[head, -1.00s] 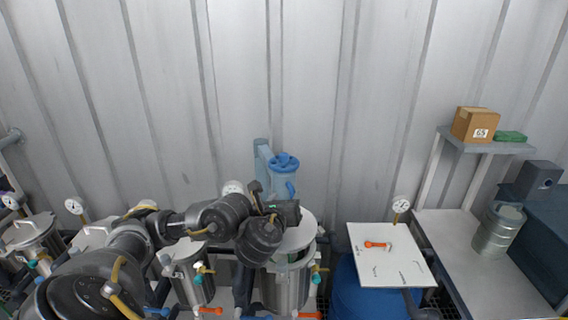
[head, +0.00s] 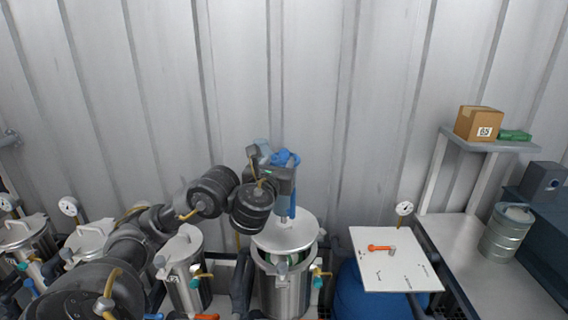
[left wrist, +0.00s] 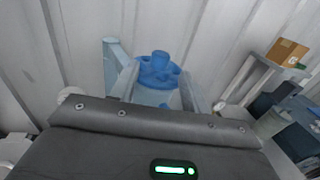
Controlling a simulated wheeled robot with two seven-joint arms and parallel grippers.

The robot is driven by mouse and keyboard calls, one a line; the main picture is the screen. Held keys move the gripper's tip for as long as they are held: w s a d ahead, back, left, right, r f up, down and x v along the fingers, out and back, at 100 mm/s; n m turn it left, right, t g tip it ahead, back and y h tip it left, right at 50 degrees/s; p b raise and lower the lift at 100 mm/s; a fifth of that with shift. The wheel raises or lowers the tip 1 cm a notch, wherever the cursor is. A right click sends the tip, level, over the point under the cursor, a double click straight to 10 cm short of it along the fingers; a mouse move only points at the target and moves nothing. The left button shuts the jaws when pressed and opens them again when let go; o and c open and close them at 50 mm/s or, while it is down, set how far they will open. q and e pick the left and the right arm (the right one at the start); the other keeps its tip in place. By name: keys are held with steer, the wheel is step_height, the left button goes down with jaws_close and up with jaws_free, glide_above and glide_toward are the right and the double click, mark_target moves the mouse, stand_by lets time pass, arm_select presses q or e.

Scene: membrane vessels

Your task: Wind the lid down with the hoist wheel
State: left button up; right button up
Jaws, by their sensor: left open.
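The blue hoist wheel (head: 286,157) sits at the top of the hoist, in front of the wall. It also shows in the left wrist view (left wrist: 159,68), just beyond my gripper's body. The round metal lid (head: 288,234) hangs above the open mouth of the steel vessel (head: 283,290), with a gap between them. My left gripper (head: 283,168) is open at the wheel and partly covers it in the head view. I cannot tell whether the fingers touch it. My right gripper is not in view.
Other lidded vessels (head: 182,272) with gauges stand to the left. A blue tank with a white board (head: 394,262) on top is at the right. Further right are a bench, a metal canister (head: 506,232) and a shelf with a cardboard box (head: 478,123).

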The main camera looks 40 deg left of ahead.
mark_target(283, 157)
arm_select(q)
steer(key=b+x, duration=0.4)
steer(key=x, duration=0.1)
steer(key=shift+w+f, duration=0.15)
steer(key=shift+f, duration=0.1)
steer(key=shift+w+a+r+b, duration=0.35)
steer(key=shift+w+b, duration=0.2)
steer(key=shift+b, duration=0.25)
